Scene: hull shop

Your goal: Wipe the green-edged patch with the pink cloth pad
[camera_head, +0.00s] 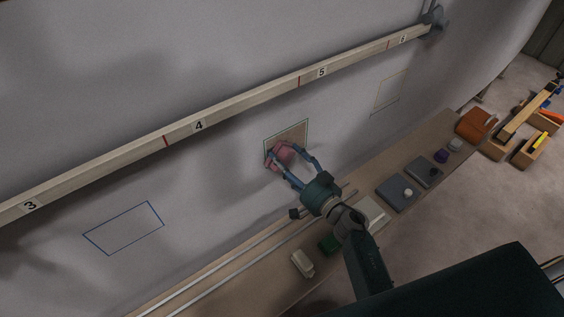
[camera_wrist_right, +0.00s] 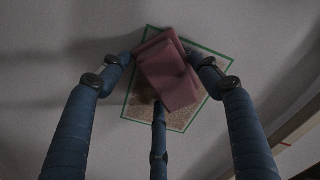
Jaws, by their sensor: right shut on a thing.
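The green-edged patch (camera_head: 297,131) is on the pale hull wall, below the numbered rail. Inside its green border it shows a speckled brown surface, also seen in the right wrist view (camera_wrist_right: 180,120). My right gripper (camera_head: 287,157) is shut on the pink cloth pad (camera_head: 284,151). In the right wrist view the pad (camera_wrist_right: 168,74) sits between the blue fingers, tilted, in front of the patch and covering its middle. I cannot tell whether the pad touches the wall. My left gripper is not in view.
A wooden rail (camera_head: 246,104) with number labels runs above the patch. A blue-edged outline (camera_head: 124,228) is to the left, a faint yellowish outline (camera_head: 389,92) to the right. A bench (camera_head: 428,139) below holds a grey plate (camera_head: 397,193), a green block (camera_head: 329,243) and a whitish block (camera_head: 302,263).

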